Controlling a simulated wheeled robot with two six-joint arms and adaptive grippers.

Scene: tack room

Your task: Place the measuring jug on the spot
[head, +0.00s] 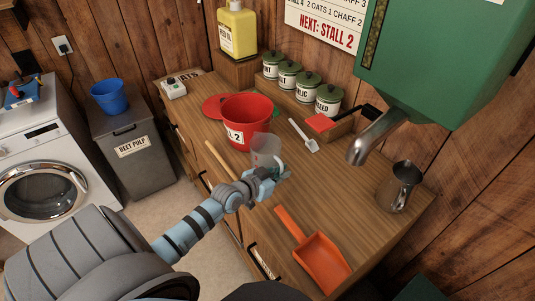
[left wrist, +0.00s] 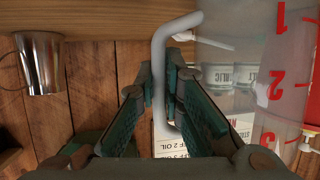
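The measuring jug (head: 265,150) is clear, with red numbers on its wall in the left wrist view (left wrist: 280,85). My left gripper (head: 272,175) is at its handle, in front of the red bucket over the wooden counter. In the left wrist view the pale handle runs between the two fingers (left wrist: 162,75), which close on it. The jug looks upright; whether its base touches the counter is hard to tell. A flat red disc (head: 213,108) lies left of the bucket, and a green patch (head: 275,112) is partly hidden behind it. Which one is the spot is unclear. My right gripper is out of view.
The red bucket (head: 245,120) stands close behind the jug. A green hopper (head: 440,60) with a metal spout overhangs the right side. Several canisters stand at the back.

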